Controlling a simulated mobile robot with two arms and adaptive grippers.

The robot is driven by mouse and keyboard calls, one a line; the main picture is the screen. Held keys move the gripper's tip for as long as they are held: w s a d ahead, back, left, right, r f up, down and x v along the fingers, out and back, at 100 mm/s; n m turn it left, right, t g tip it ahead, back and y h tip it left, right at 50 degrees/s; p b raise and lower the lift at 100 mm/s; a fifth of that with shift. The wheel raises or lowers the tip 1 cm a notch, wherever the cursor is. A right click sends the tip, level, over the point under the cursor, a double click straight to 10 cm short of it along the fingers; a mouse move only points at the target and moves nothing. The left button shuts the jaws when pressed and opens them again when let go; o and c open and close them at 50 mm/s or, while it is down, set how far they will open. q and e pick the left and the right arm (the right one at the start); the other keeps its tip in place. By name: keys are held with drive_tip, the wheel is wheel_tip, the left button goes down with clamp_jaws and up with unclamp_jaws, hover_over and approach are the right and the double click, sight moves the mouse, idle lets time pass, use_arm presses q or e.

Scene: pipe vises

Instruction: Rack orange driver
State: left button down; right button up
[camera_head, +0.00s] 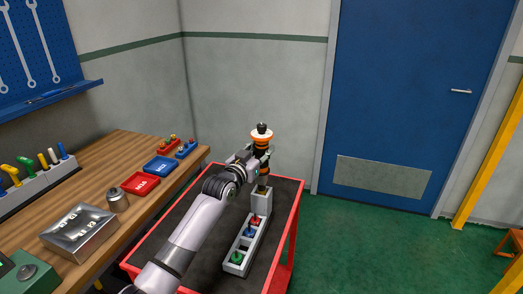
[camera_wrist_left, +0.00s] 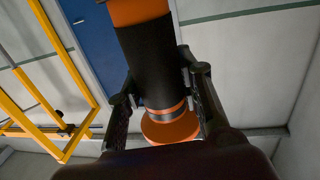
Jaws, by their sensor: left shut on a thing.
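The orange driver (camera_head: 262,138) is black and orange and stands about upright over the red cart. My left gripper (camera_head: 257,157) is shut on it around its black body. In the left wrist view, the driver (camera_wrist_left: 148,55) lies between the two fingers of the left gripper (camera_wrist_left: 161,88), with an orange disc at its lower end in the picture. In the head view, the driver's lower end is at the top of the tall grey block of the rack (camera_head: 261,202); I cannot tell whether it is inserted. My right gripper is not in view.
The rack's low part holds green (camera_head: 237,257), blue and red pieces on the red-edged cart (camera_head: 289,225). A wooden bench (camera_head: 95,200) on the left carries a metal box (camera_head: 78,229), red and blue trays and a tool holder. Green floor (camera_head: 370,250) is free on the right.

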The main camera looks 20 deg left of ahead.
use_arm(q)
drive_tip(key=shift+f+b, duration=2.8)
drive_tip(key=shift+f, duration=1.05)
idle(2.7)
drive_tip(key=c, duration=1)
unclamp_jaws()
drive_tip(key=shift+f, duration=0.1)
drive_tip(key=shift+c, duration=0.2)
drive_tip(key=shift+s+f, duration=0.1)
drive_tip(key=shift+f, duration=0.2)
drive_tip(key=s+a, duration=0.2)
drive_tip(key=s, duration=0.9)
drive_tip(key=shift+s+r, duration=0.3)
drive_tip(key=shift+s, duration=0.05)
